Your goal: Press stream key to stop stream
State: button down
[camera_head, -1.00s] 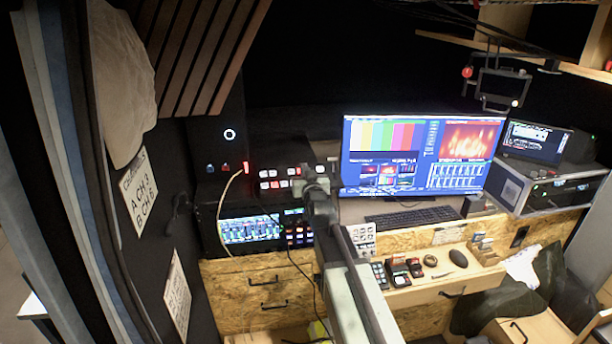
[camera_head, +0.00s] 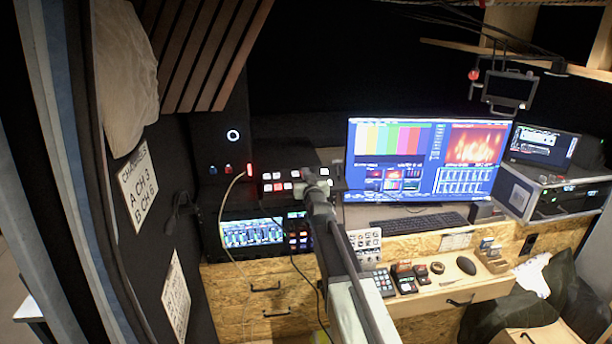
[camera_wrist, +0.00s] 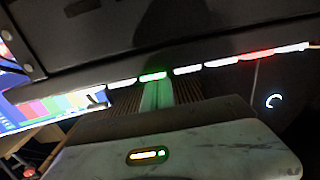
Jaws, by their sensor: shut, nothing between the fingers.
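A black control panel (camera_head: 256,187) with rows of lit keys stands left of the big monitor in the head view. Most keys glow white, with some red among them. My gripper (camera_head: 316,184) is at the panel's right end and hides part of it. In the wrist view, a row of lit keys shows edge-on, with a green key (camera_wrist: 153,77), a red key (camera_wrist: 257,54) and several white ones. My gripper shows there too, shut and empty, its tip close to the green key. I cannot tell whether it touches, or which key is the stream key.
The monitor (camera_head: 425,160) and keyboard (camera_head: 416,222) are right of my arm. A lit audio screen (camera_head: 252,232) sits below the panel. A cable (camera_head: 222,200) hangs at the panel's left. A small screen (camera_head: 508,89) hangs at upper right.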

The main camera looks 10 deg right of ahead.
jog(key=shift+w+f+b, duration=0.1)
jog(key=shift+f+b, duration=0.35)
jog(key=shift+f, duration=0.3)
jog(key=shift+s+r, duration=0.2)
jog(key=r+p, duration=0.3)
jog(key=p, duration=0.1)
jog(key=s+r+p, duration=0.1)
jog(key=r+p, duration=0.1)
jog(key=shift+a+r, duration=0.3)
jog(key=shift+a, duration=0.05)
jog(key=s+f+b, duration=0.1)
jog(key=s, duration=0.9)
jog(key=shift+d+f, duration=0.15)
jog(key=shift+d, duration=0.15)
